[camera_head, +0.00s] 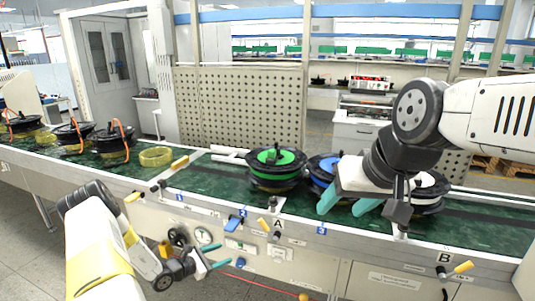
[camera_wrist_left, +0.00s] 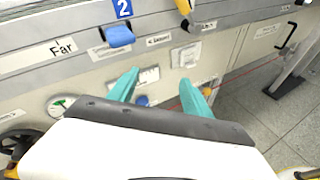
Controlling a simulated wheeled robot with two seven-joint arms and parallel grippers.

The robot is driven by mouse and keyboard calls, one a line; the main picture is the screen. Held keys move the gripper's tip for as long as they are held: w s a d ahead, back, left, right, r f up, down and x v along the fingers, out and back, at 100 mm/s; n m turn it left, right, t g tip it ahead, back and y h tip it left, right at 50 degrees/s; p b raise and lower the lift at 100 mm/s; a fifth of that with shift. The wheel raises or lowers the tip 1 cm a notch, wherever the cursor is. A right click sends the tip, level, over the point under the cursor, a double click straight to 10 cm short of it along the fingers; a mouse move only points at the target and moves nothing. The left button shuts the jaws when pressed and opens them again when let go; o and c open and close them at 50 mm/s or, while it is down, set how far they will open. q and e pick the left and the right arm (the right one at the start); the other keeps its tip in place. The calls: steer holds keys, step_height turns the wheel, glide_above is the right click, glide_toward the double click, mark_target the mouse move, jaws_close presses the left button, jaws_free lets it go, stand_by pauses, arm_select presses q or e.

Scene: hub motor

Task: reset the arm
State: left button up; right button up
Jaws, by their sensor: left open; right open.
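My left gripper (camera_head: 219,256) is low in front of the conveyor's front panel in the head view. Its teal fingers are apart and empty. In the left wrist view my left gripper (camera_wrist_left: 160,92) is open before the panel, below a blue knob (camera_wrist_left: 119,36). My right gripper (camera_head: 347,204) is open above the belt at the right, its teal fingertips in front of the blue-topped hub motor (camera_head: 323,165). I see nothing held; whether the fingers touch that motor I cannot tell. A green-topped hub motor (camera_head: 275,158) is left of it. A white-topped motor (camera_head: 430,190) is partly hidden behind my right arm.
The green conveyor belt (camera_head: 215,172) runs across the view. Several black motors with orange cables (camera_head: 112,140) and a yellow ring (camera_head: 155,156) sit at its left. Yellow-handled levers (camera_head: 462,268) and a gauge (camera_head: 203,236) line the front. Floor is open at lower left.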

arm_select(q)
steer(key=s+d+r+m+g, duration=0.3)
steer(key=r+m, duration=0.2)
steer(key=r, duration=0.5)
steer(key=s+d+r+m+g, duration=0.2)
steer(key=s+d+r+m, duration=0.15)
steer(key=r, duration=0.65)
steer(key=s+d+r+m+g, duration=0.3)
steer(key=r+m, duration=0.3)
steer(key=r, duration=0.3)
steer(key=s+a+r+m+t+y, duration=0.1)
steer(key=s+r+m+y, duration=0.3)
steer(key=s+r, duration=0.4)
steer(key=s+a+r+m+t+y, duration=0.2)
steer(key=s+a+r+m+y, duration=0.2)
steer(key=s+r, duration=0.4)
steer(key=s+m, duration=0.1)
steer(key=s, duration=0.5)
steer(key=shift+s+a+r+m+t, duration=0.3)
steer(key=shift+s+r+m, duration=0.05)
steer(key=shift+s, duration=0.05)
stand_by(2.5)
